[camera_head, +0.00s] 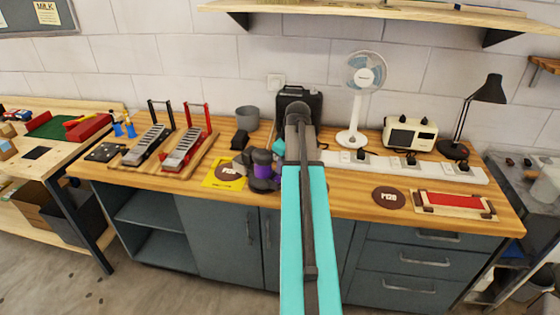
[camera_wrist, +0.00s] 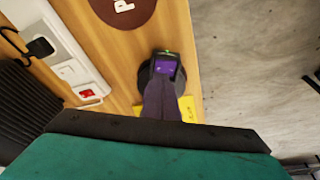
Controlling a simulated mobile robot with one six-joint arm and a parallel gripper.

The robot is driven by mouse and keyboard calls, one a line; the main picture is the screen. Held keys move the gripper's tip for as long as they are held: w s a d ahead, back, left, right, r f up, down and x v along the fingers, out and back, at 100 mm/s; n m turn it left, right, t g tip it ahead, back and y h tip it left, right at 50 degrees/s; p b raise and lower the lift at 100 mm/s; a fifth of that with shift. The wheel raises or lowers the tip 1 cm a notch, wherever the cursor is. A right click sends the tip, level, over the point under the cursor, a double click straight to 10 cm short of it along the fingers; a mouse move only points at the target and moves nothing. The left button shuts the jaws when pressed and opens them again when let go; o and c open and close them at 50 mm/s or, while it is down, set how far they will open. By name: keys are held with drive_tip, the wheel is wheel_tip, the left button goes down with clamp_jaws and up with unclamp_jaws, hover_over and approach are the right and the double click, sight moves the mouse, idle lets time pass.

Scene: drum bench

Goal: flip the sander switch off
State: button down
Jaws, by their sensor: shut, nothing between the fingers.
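The sander (camera_head: 264,170), purple and dark with a round base, stands on the wooden bench just left of my arm, next to a yellow sheet. In the wrist view its purple top (camera_wrist: 164,67) shows a small green mark at the far edge. My gripper (camera_wrist: 163,88) is shut and empty, pointing down at the sander. Its dark fingers cover part of the sander, and I cannot tell whether they touch it. In the head view the gripper is hard to make out beside my arm. The position of the sander's switch is too small to read.
A white power strip (camera_head: 408,167) with plugs runs along the back; its red switch (camera_wrist: 87,94) shows in the wrist view. A brown P120 disc (camera_head: 388,199) and red-padded block (camera_head: 453,202) lie to the right. A fan (camera_head: 357,100) stands behind. Clamp-like fixtures (camera_head: 186,150) stand left.

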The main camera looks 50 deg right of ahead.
sight(278, 179)
drive_tip(key=shift+d+f+p, duration=0.15)
drive_tip(key=shift+f+p, duration=0.2)
drive_tip(key=shift+f, duration=0.7)
drive_tip(key=shift+f, duration=0.15)
